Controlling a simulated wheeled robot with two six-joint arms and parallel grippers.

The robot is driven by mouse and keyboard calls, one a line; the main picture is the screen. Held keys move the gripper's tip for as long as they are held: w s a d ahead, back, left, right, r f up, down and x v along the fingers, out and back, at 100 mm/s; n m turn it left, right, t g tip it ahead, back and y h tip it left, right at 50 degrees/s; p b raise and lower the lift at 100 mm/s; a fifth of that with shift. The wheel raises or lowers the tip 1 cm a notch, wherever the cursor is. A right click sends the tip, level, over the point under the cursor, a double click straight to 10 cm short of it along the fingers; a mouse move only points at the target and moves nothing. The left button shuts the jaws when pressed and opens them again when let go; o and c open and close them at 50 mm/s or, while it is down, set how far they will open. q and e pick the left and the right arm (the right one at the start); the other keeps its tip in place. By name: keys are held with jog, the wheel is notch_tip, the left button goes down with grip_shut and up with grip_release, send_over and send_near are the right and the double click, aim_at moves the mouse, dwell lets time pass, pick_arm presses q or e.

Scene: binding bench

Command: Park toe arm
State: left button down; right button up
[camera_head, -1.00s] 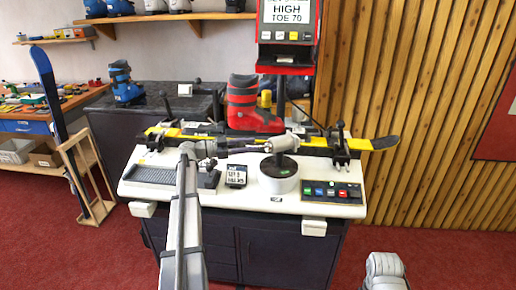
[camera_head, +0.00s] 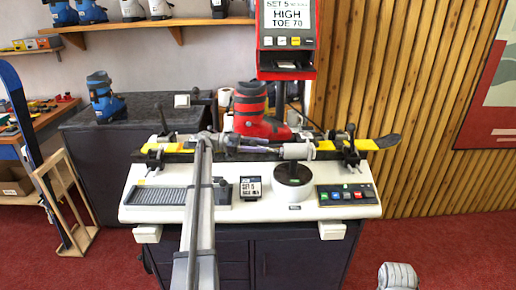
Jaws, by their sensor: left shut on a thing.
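The toe arm (camera_head: 295,151) looks like a pale grey cylinder on a slim rod, lying roughly level across the bench in front of the red boot (camera_head: 252,112). Its cylinder end sits above the black round disc of the white drum (camera_head: 293,190). My left gripper (camera_head: 231,144) is at the rod's left end and shut on the toe arm; the fingertips are small and partly lost against the rod and boot. The ski (camera_head: 375,143), yellow and black, lies behind in clamps.
The white bench top (camera_head: 235,211) carries a ribbed grey pad (camera_head: 165,196), a small display (camera_head: 250,187) and a button panel (camera_head: 346,194). A red console (camera_head: 287,45) reads "HIGH TOE 70". Upright clamps (camera_head: 350,150) stand near both ski ends. A blue boot (camera_head: 103,96) stands left.

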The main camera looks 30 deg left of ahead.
pick_arm(q)
jog(key=shift+w, duration=0.1)
dwell(0.3)
jog(key=shift+c, duration=1.9)
grip_release()
jog(key=shift+a, duration=0.15)
jog(key=v, duration=0.7)
jog(key=shift+a, duration=0.25)
